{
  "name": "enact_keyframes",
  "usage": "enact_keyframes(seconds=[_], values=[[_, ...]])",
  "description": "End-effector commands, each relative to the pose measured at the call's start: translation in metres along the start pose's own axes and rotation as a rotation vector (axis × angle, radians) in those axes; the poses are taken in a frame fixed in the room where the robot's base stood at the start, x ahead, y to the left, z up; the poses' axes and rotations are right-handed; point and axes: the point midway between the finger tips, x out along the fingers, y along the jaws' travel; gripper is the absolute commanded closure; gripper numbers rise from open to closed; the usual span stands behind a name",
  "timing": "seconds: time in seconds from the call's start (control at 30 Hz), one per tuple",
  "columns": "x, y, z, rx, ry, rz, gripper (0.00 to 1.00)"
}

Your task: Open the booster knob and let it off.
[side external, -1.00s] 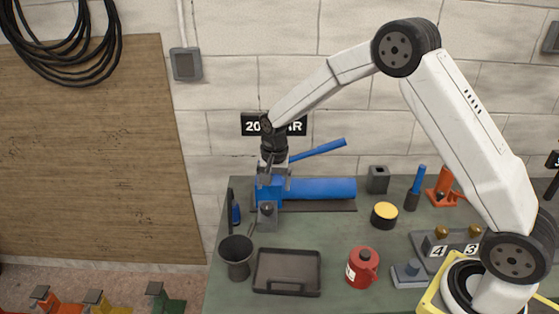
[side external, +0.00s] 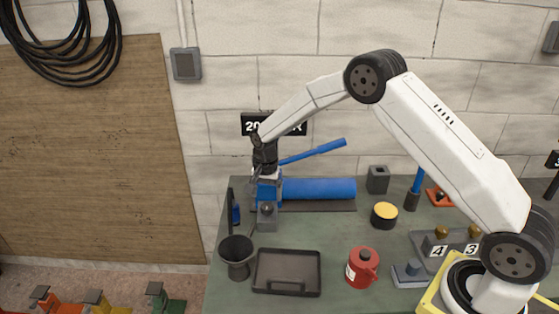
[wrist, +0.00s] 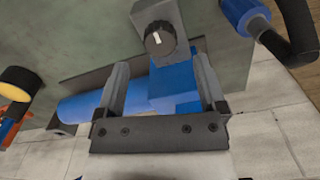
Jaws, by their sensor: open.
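The blue booster pump (side external: 318,188) lies along the back of the bench, with its long blue lever (side external: 313,152) raised above it. In the wrist view its blue body (wrist: 85,108) shows between and left of my fingers. The black round knob (wrist: 159,38), with a white pointer mark, is on a grey block (wrist: 140,12), which also shows at the pump's left end in the side view (side external: 267,222). My gripper (wrist: 160,66) is open and empty, its fingers spread on either side of the pump's end. The knob is just beyond the fingertips, apart from them.
A black cup (side external: 236,262), dark tray (side external: 287,262) and red can (side external: 362,270) stand in front. A yellow-topped pot (side external: 384,215) and grey block (side external: 377,180) are to the right. A blue fitting with black hose (wrist: 246,16) shows at upper right.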

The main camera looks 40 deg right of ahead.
Motion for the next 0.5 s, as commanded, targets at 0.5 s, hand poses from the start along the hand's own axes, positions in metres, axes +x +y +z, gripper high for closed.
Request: enact_keyframes(seconds=[0.5], values=[[0.046,0.000,0.000,-0.001,0.000,-0.001,0.10]])
